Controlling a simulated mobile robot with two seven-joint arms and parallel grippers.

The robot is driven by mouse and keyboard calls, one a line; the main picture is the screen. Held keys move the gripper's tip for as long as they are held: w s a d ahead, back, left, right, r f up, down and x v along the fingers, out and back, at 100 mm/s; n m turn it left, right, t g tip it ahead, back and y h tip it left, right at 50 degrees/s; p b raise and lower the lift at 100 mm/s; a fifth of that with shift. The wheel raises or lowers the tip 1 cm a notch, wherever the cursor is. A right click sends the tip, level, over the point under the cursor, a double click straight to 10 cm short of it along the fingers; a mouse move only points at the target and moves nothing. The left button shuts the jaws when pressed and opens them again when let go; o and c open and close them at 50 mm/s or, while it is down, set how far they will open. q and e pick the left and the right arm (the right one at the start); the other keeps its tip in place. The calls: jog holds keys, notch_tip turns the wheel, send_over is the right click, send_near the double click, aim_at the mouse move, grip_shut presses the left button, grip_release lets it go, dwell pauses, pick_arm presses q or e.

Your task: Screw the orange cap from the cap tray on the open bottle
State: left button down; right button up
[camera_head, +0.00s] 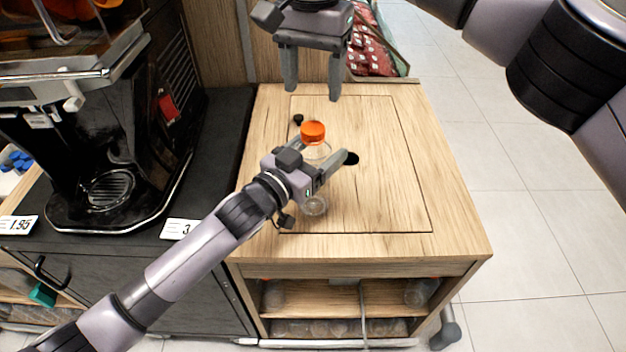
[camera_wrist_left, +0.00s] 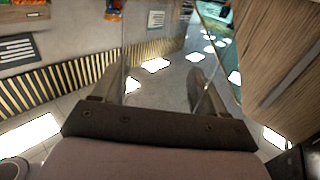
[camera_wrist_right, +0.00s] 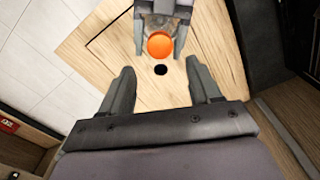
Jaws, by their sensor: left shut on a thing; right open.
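A clear bottle (camera_head: 318,151) stands upright over the wooden cart top. An orange cap (camera_head: 313,132) sits on its mouth; I cannot tell how tightly. My left gripper (camera_head: 327,170) is shut around the bottle's body below the cap. In the left wrist view the clear bottle (camera_wrist_left: 165,82) fills the space between the fingers. My right gripper (camera_head: 311,86) is open and empty, behind and above the cap, fingers pointing down. In the right wrist view the orange cap (camera_wrist_right: 159,45) shows beyond the open right fingers (camera_wrist_right: 162,88), apart from them.
The wooden cart top (camera_head: 390,205) is mostly clear, with a dark round hole (camera_head: 351,158) beside the bottle. A black juicer (camera_head: 110,130) stands at the left. A small tray with blue pieces (camera_head: 15,161) is at the far left. Red packets (camera_head: 372,55) lie behind.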

aim_at(313, 127)
notch_tip(313, 127, down, 8)
jog(key=shift+r, duration=0.1)
dwell(0.4)
